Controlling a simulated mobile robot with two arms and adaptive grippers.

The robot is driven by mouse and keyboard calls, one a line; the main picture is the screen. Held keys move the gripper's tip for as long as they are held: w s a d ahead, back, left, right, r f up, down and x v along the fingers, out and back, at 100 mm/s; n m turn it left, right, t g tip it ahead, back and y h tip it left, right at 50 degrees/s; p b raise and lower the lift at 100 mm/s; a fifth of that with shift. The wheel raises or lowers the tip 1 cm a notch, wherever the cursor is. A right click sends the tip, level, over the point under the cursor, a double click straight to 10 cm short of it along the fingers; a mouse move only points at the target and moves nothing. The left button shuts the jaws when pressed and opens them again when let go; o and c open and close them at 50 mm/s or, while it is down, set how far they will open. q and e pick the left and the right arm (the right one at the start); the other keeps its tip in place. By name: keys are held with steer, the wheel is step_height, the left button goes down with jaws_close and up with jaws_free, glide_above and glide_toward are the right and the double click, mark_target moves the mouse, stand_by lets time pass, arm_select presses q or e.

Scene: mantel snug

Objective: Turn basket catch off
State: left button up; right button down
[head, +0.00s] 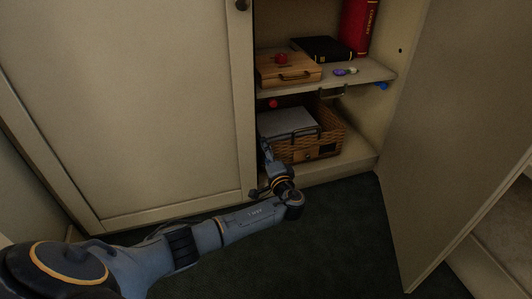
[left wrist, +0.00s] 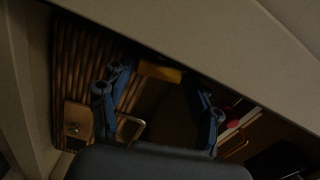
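The woven basket (head: 337,133) sits on the lower shelf of the open cabinet, with a pale grey lid or panel (head: 287,123) on top. Whether this plate is the catch is unclear. My left gripper (head: 266,152) is at the basket's left front. Its fingers (left wrist: 158,88) are spread apart with nothing visibly held. My right gripper is out of view.
The open door (head: 455,110) stands at the right; the closed door (head: 130,100) is close on the left.

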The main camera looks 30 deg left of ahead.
arm_select(q)
steer(key=c, duration=0.6)
steer(key=shift+o, duration=0.2)
steer(key=shift+w+n+b, duration=0.1)
steer(key=shift+n+b, duration=0.35)
steer(key=shift+n, duration=0.25)
steer(key=o, duration=1.2)
steer(key=shift+c, duration=0.2)
steer(key=shift+d, duration=0.1)
steer(key=v, duration=1.2)
